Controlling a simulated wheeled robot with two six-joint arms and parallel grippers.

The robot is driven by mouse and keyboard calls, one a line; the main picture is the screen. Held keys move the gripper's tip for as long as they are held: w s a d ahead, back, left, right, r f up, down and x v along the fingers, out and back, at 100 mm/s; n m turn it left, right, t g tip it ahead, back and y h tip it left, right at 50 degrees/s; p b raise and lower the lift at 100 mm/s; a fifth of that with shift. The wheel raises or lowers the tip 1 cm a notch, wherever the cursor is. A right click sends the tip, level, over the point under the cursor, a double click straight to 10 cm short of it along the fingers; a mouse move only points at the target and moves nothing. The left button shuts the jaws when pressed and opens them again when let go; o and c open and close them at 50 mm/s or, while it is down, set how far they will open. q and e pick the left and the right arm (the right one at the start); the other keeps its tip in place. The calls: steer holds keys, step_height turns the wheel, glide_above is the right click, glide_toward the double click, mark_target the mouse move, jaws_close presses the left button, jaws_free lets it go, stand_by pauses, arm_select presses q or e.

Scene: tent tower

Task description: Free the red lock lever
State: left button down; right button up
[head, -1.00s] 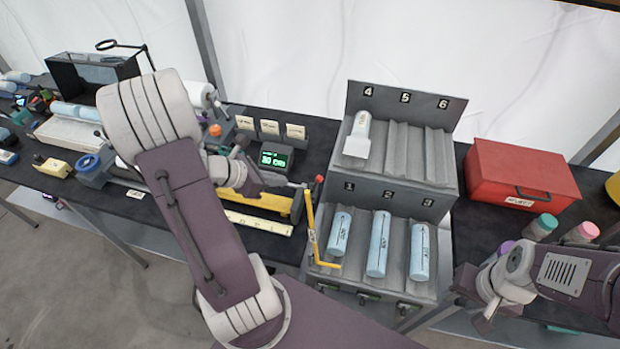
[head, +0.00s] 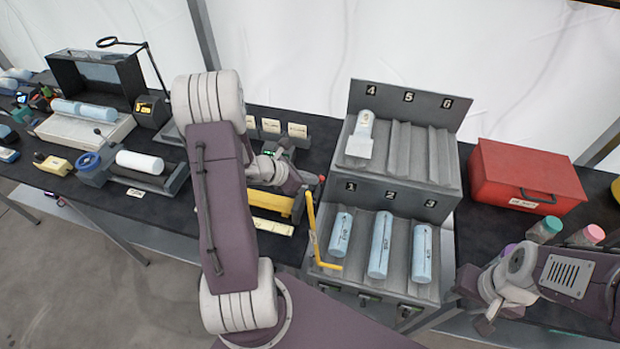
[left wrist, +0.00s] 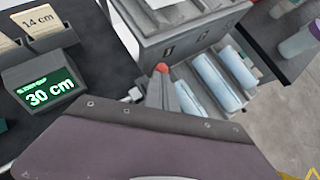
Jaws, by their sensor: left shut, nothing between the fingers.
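The red lock lever shows as a small red tip (head: 321,178) at the upper left corner of the grey rack, by the top of a yellow L-shaped bar (head: 312,225). The red tip also shows in the left wrist view (left wrist: 162,67). My left gripper (head: 308,183) is shut and empty, with its fingertips close to the red tip. In the left wrist view its fingers (left wrist: 162,92) are together just below the tip. I cannot tell whether they touch it. My right gripper (head: 486,322) hangs at the lower right, away from the lever; its jaw opening is unclear.
The grey rack (head: 405,205) has numbered slots with blue rolls in the lower ones and a pale roll in slot 4. A red box (head: 525,178) stands at right. A display (left wrist: 42,95) reads 30 cm. A yellow tool (head: 268,203) lies left of the rack.

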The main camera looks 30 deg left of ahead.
arm_select(q)
steer(key=d+b, duration=0.1)
steer(key=w+f+b, duration=0.1)
steer(key=b, duration=0.1)
steer(key=shift+d, duration=0.35)
steer(key=shift+s+d+r, duration=0.1)
steer(key=shift+s+r, duration=0.05)
steer(key=shift+r, duration=0.1)
steer(key=shift+s+r, duration=0.1)
steer(key=shift+r, duration=0.05)
steer(key=shift+a, duration=0.2)
